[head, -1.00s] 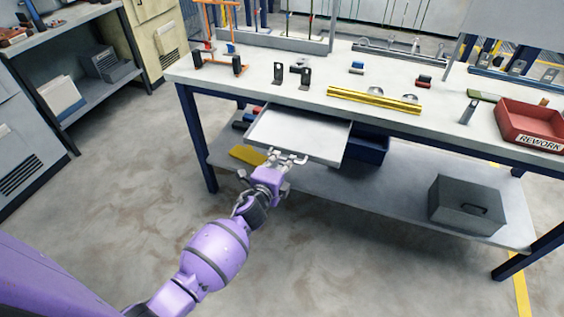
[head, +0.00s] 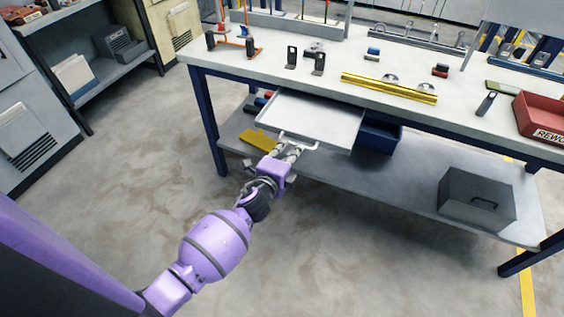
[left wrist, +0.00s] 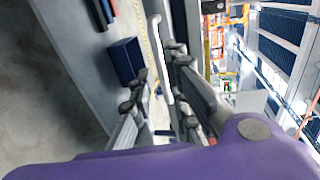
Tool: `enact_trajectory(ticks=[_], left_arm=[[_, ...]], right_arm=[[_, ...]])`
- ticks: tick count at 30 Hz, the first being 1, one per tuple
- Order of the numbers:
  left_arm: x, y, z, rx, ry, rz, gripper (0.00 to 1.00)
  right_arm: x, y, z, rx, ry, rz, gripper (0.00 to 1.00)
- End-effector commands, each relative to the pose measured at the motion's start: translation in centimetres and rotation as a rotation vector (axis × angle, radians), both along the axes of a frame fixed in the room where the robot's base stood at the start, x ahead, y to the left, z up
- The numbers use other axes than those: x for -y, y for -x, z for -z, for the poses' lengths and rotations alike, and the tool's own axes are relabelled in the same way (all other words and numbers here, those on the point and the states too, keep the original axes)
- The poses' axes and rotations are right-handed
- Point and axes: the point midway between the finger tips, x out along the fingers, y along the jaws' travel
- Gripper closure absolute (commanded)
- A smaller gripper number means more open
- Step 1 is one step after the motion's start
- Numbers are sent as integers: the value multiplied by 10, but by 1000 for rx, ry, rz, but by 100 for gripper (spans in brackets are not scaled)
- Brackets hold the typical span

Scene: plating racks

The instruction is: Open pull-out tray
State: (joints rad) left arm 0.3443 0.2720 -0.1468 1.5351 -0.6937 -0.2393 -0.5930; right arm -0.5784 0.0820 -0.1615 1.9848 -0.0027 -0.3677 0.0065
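The pull-out tray (head: 315,115) is a shallow pale metal tray. It sticks out from under the left part of the workbench top, and its inside looks empty. Its bar handle (head: 312,147) is on the front edge. My left gripper (head: 286,150) is at this handle, with its fingers pointing toward the tray. In the left wrist view the fingers (left wrist: 158,85) stand apart, with the pale handle bar (left wrist: 154,32) in line with the gap between them. Whether a finger touches the bar cannot be told. My right gripper is not in view.
The workbench top (head: 420,118) carries black brackets, a yellow rail (head: 388,88) and a red bin (head: 545,117). On the lower shelf are a blue bin (head: 380,138), a yellow piece (head: 258,141) and a grey box (head: 477,198). The floor in front is clear.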

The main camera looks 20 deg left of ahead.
Motion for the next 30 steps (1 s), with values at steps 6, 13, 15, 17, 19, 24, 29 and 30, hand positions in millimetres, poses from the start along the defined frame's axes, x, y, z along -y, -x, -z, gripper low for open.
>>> enact_trajectory(ticks=[6,13,15,17,19,24,29,30], left_arm=[[-2,49,-9,-2,-1,0,84],[-3,81,-17,-1,0,0,84],[-3,85,-18,-1,0,0,84],[-3,88,-18,0,0,0,84],[-3,88,-19,0,0,0,84],[-3,88,-19,0,0,0,84],[-3,88,-19,0,0,0,84],[-3,88,-19,0,0,0,84]], right_arm=[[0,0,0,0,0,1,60],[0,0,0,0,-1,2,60],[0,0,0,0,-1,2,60],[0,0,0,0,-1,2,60],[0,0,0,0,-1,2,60],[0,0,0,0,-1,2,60],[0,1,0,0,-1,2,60],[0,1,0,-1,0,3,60]])
